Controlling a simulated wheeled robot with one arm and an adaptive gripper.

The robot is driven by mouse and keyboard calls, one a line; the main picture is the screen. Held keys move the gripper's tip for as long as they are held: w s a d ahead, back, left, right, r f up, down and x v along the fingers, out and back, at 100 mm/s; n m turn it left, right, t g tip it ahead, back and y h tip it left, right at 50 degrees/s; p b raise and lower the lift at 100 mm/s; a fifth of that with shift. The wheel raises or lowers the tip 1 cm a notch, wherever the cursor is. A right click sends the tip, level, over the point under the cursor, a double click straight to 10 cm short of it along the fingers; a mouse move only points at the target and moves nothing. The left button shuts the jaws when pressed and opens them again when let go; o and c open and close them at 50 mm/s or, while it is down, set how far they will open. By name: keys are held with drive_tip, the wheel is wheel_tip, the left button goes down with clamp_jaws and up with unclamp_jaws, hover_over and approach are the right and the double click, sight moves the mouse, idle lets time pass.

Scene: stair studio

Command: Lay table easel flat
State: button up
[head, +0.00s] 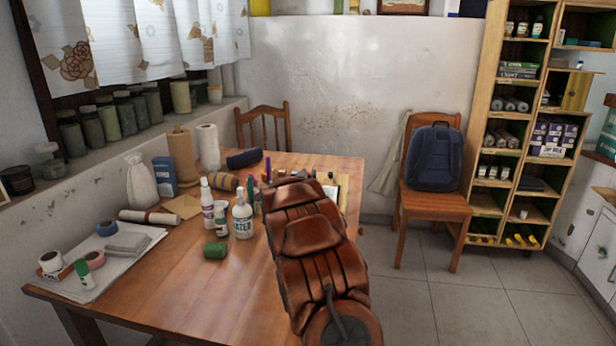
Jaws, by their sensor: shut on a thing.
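My copper-coloured arm (318,245) reaches from the bottom of the head view over the right part of the wooden table (190,290). My gripper is hidden beyond the arm, so its fingers do not show. I cannot make out the table easel for sure.
A paper stack (105,262) with tape rolls lies at left. A chair (435,205) with a blue backpack (434,157) and shelves (515,130) stand right. The table's front middle is clear.

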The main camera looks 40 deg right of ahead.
clamp_jaws()
